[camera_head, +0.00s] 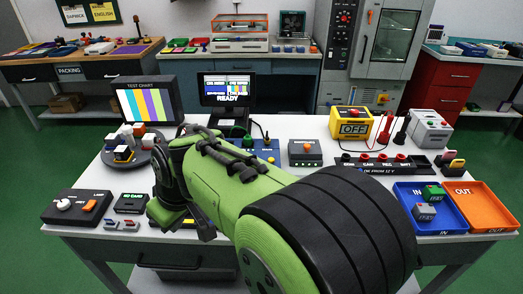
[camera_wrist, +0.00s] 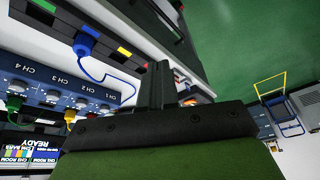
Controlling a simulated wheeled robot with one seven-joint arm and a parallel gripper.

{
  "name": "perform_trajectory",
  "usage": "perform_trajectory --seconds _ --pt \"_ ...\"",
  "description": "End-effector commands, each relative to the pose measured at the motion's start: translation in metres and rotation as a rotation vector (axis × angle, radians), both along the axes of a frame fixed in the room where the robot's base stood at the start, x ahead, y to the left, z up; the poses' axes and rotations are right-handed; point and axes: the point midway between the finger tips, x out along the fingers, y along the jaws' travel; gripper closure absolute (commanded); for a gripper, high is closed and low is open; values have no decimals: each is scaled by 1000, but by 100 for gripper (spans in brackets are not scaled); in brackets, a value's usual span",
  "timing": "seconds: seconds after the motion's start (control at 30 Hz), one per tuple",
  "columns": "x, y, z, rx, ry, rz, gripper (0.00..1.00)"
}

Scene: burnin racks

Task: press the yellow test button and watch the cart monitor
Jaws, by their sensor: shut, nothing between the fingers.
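The cart monitor (camera_head: 226,90) stands at the back middle of the white table, showing coloured blocks and READY. It also shows at the lower left of the wrist view (camera_wrist: 38,143). My gripper (camera_wrist: 156,70) is shut and empty in the wrist view, its fingers beside a dark strip with coloured marks and a blue plug (camera_wrist: 86,42). In the head view my arm hides most of that part of the table. No contact with a button is visible.
A blue channel panel (camera_wrist: 60,88) with plugged cables lies beside my fingers. The table also holds a test chart (camera_head: 147,100), a yellow unit reading OFF (camera_head: 352,125), a grey box with an orange button (camera_head: 305,150), a blue IN tray (camera_head: 440,226) and an orange OUT tray (camera_head: 480,208).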

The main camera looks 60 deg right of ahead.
Motion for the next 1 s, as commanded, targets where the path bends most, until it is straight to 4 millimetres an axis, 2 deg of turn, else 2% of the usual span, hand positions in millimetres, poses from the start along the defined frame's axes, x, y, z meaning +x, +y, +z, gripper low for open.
perform_trajectory --seconds 0.17,0.33,0.53,0.7,0.83,1.0 --pt "21 -58 4 -53 72 -42 100" --pt "27 -139 -1 -174 186 -69 100" --pt "8 -236 -1 -368 377 -36 100" --pt "-19 -309 14 -545 585 67 100" --pt "-33 -347 27 -648 732 170 100" --pt "-39 -367 34 -706 827 250 100"
